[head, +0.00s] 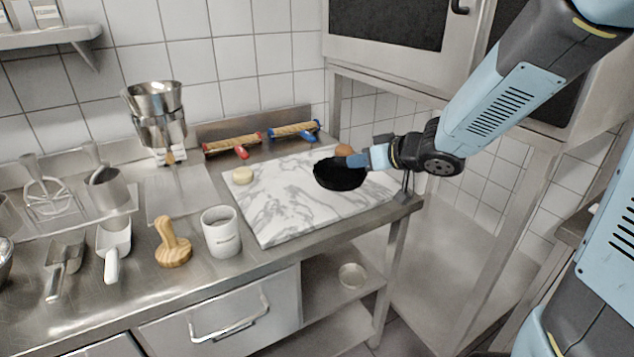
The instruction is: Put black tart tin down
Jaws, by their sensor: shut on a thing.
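The black tart tin (338,177) is a dark round shallow dish in the head view, over the right part of the white marble board (285,212). My gripper (360,161) comes in from the right and is shut on the tin's far right rim. The tin looks roughly level. I cannot tell whether its underside touches the marble or is a little above it. The fingertips are small and partly hidden by the tin's rim.
A pale round piece (243,175) lies on the board's left, and a brown round thing (343,150) is behind the tin. Rolling pins (233,144) lie behind the board. A white crock (221,232) and wooden press (172,243) stand left. The board's front and middle are clear.

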